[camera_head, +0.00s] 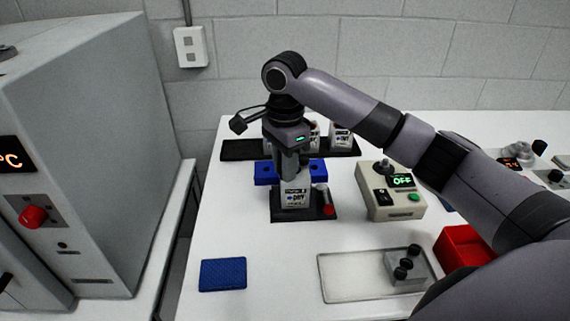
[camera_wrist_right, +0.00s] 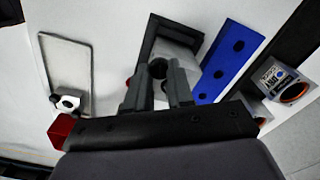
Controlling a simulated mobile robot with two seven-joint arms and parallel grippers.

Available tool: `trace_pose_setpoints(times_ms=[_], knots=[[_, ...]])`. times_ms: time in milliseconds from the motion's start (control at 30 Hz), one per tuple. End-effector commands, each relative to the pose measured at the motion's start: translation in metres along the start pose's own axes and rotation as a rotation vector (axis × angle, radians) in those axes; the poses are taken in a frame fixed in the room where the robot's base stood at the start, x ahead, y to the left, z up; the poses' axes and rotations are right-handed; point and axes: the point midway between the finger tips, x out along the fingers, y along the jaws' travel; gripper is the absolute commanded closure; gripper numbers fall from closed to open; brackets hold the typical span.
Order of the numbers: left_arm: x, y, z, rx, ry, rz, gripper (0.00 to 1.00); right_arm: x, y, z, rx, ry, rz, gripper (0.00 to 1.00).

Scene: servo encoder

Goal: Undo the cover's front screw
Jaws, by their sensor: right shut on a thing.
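A white box-shaped unit with printed lettering (camera_head: 296,196) stands on a black base plate in the middle of the table. My right gripper (camera_head: 290,174) points straight down at its top, and its fingers hide part of it. In the right wrist view, the gripper (camera_wrist_right: 158,82) is shut on a dark round screw head (camera_wrist_right: 158,67) at the unit's pale top (camera_wrist_right: 180,57). The screw's lower part is hidden, so I cannot tell how far it sits in the cover. My left gripper is not in view.
A blue block with holes (camera_head: 266,174) lies just behind the unit, and a black rack (camera_head: 245,150) farther back. A control box reading OFF (camera_head: 382,208) stands right. A shallow tray (camera_head: 345,282), red bin (camera_head: 462,239) and blue mat (camera_head: 222,273) lie nearer.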

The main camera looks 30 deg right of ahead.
Motion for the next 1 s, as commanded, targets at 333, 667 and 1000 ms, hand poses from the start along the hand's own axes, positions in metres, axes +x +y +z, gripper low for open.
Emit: trace_pose_setpoints(times_ms=[333, 667, 1000], knots=[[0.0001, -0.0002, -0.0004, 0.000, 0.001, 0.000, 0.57, 0.0003, 0.0002, 0.0008, -0.330, -0.002, 0.000, 1.00], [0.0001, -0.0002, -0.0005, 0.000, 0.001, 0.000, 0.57, 0.0003, 0.0002, 0.0009, -0.641, -0.002, 0.000, 1.00], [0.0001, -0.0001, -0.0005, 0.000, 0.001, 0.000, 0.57, 0.0002, 0.0002, 0.0007, -0.910, -0.001, 0.000, 1.00]])
